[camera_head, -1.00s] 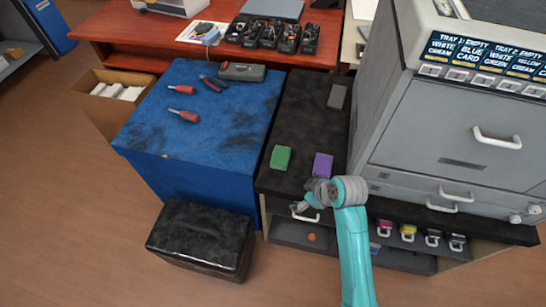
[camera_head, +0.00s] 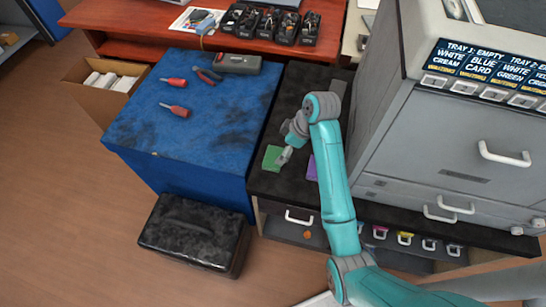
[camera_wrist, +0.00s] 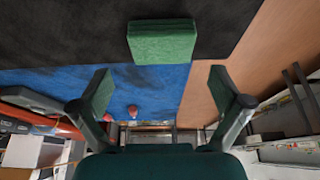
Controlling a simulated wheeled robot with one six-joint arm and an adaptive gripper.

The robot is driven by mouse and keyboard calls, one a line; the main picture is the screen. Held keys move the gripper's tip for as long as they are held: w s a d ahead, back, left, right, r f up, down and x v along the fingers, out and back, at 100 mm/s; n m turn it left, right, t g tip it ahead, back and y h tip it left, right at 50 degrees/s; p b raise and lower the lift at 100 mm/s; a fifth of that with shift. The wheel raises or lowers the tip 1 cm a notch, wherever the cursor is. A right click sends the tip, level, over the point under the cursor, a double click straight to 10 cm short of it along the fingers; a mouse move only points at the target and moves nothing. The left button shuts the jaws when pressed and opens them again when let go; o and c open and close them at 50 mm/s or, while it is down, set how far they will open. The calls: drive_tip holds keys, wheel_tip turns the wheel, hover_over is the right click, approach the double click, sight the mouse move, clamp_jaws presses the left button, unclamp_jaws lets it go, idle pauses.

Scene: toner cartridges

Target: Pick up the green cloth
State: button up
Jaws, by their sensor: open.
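The green cloth (camera_head: 271,157) is a small folded block lying flat on the black counter top (camera_head: 268,184), near its left edge beside the blue table. In the wrist view the green cloth (camera_wrist: 162,41) is at the top centre, beyond the fingertips and centred between them. My gripper (camera_head: 285,156) is just right of the cloth in the head view and partly covers its right side. In the wrist view my gripper (camera_wrist: 160,80) is open, with nothing between its fingers. I cannot tell its exact height above the cloth.
A purple cloth (camera_head: 312,168) lies right of the green one, partly hidden by my arm. The blue table (camera_head: 200,135) holds screwdrivers, pliers and a grey box. The grey printer (camera_head: 440,130) stands at the right. A black case (camera_head: 195,232) sits on the floor.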

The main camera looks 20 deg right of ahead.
sight(275, 156)
drive_tip(key=shift+x, duration=3.35)
drive_tip(key=shift+a, duration=0.1)
drive_tip(key=shift+c, duration=0.3)
drive_tip(key=shift+r, duration=0.1)
drive_tip(key=c, duration=0.6)
